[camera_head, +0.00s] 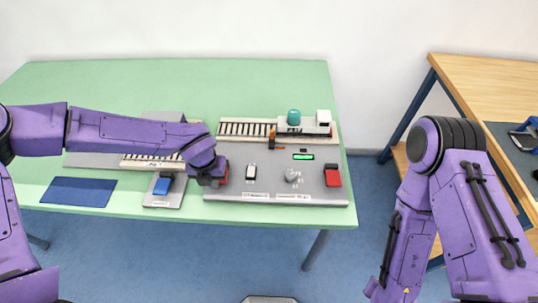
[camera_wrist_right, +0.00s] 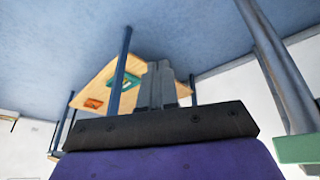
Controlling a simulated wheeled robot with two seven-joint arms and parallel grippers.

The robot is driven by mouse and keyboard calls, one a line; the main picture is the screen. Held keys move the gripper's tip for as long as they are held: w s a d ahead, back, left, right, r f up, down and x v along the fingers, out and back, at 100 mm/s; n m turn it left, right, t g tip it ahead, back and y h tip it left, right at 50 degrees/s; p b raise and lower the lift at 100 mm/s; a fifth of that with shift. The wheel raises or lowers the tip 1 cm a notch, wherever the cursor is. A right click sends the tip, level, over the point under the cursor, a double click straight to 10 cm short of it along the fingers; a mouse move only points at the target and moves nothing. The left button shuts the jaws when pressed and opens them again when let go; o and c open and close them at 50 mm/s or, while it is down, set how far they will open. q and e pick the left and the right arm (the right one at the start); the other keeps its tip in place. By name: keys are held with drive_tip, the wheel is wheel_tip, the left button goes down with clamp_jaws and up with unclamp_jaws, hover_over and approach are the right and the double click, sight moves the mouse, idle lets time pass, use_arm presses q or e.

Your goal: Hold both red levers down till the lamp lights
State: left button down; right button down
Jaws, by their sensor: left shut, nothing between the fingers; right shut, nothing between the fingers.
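Two red levers stand on the grey control panel (camera_head: 270,197). The left red lever (camera_head: 224,174) is partly hidden by my left gripper (camera_head: 214,181), which is shut and empty right at it; I cannot tell whether it presses the lever. The right red lever (camera_head: 332,176) stands free at the panel's right side, with no gripper near. A small bright green strip (camera_head: 303,156) glows on the panel; I cannot tell if it is the lamp or a display. My right gripper (camera_wrist_right: 158,85) is shut and empty in the right wrist view, away from the panel.
A white switch (camera_head: 251,171) and a grey knob (camera_head: 292,176) sit between the levers. Behind is a model track with a white vehicle (camera_head: 323,118) and teal tank (camera_head: 294,116). A blue block (camera_head: 162,186) and blue mat (camera_head: 79,191) lie left. A wooden table (camera_head: 480,80) stands right.

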use_arm(q)
drive_tip(key=shift+w, duration=0.1)
use_arm(e)
wheel_tip(320, 180, up, 30)
drive_tip(key=m+g+y, duration=0.3)
drive_tip(key=m, duration=2.6)
hover_over(340, 185)
drive_tip(key=shift+r, duration=0.2)
drive_tip(key=shift+f, duration=0.1)
wheel_tip(340, 185, down, 14)
drive_tip(key=shift+r, duration=0.1)
